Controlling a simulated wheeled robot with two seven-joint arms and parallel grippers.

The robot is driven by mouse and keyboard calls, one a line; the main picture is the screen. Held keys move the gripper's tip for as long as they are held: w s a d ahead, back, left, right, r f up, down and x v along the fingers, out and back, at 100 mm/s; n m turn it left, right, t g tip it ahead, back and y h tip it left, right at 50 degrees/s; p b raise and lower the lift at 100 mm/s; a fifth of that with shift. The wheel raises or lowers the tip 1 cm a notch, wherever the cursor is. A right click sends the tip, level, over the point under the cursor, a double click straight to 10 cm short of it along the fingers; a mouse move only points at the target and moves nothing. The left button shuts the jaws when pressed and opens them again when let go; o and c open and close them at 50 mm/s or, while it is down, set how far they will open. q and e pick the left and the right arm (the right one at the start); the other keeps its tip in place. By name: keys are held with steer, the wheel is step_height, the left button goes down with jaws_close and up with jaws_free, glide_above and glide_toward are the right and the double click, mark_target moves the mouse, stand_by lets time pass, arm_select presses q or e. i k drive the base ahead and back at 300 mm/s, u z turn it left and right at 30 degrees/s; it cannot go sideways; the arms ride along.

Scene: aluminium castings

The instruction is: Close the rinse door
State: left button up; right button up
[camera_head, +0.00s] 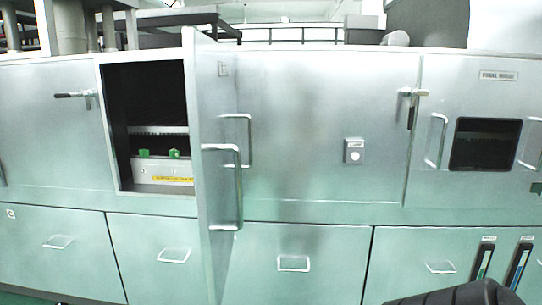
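A tall metal door (215,105) stands swung out towards me from the front of a long metal machine, seen at a steep angle. A bar handle (239,185) is on its right-hand face, and a second, smaller handle shape shows just behind it; I cannot tell whether that is a reflection. Left of the door is the open compartment (146,95), dark inside, with a pale box bearing green parts low down. A black part, apparently of my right arm, shows at the bottom right edge. No fingertips of either gripper can be made out.
A closed panel marked FINAL RINSE (498,76) with a dark window (485,144) and two handles is at the right. A latch lever (75,95) is left of the opening. Closed lower drawers (293,263) run below. A small button box (354,151) sticks out mid-panel.

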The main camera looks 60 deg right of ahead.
mark_target(211, 73)
steer(key=z, duration=1.55)
steer(key=i, duration=1)
steer(key=z, duration=0.45)
steer(key=k, duration=1.5)
steer(key=u, duration=0.55)
steer(key=i, duration=0.95)
steer(key=z, duration=0.05)
